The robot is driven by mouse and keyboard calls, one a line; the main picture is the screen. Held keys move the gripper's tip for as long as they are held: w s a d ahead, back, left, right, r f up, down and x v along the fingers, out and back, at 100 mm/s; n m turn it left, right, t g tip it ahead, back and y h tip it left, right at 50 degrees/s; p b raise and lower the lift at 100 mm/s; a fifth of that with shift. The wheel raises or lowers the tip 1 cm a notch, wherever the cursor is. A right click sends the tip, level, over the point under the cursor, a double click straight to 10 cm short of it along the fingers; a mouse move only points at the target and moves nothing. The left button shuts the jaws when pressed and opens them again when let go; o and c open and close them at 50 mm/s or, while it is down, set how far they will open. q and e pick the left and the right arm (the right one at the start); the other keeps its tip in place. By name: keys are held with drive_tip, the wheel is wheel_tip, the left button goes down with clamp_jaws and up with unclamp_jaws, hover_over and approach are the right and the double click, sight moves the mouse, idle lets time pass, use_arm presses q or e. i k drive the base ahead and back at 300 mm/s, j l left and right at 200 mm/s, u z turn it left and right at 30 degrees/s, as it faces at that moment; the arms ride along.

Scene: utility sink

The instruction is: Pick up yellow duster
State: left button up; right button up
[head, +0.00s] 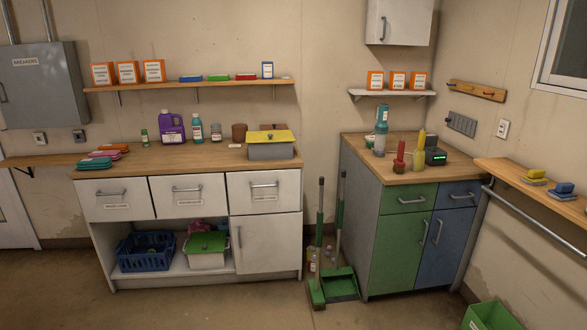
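A yellow upright item (420,153) stands on the wooden top of the green and blue cabinet at the right, beside a similar red one (399,158); it looks like a duster, but it is too small to be sure. A flat yellow lid or cloth (270,136) lies on a grey box on the left counter. Yellow pads (535,177) lie on the right wall shelf. Neither of my grippers is in view.
The left counter (222,158) holds bottles, jars and folded cloths. A teal bottle (381,128) and a dark device (435,156) stand near the yellow item. A green broom and dustpan (340,284) stand between the cabinets. A green bin (490,316) is at the lower right. The front floor is clear.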

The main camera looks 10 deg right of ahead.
sight(418, 159)
drive_tip(key=i+z, duration=0.25)
drive_tip(key=i, duration=0.3)
drive_tip(key=i+z, duration=0.25)
drive_tip(key=i, duration=0.3)
drive_tip(key=i+j+z, duration=0.25)
drive_tip(key=i, duration=0.3)
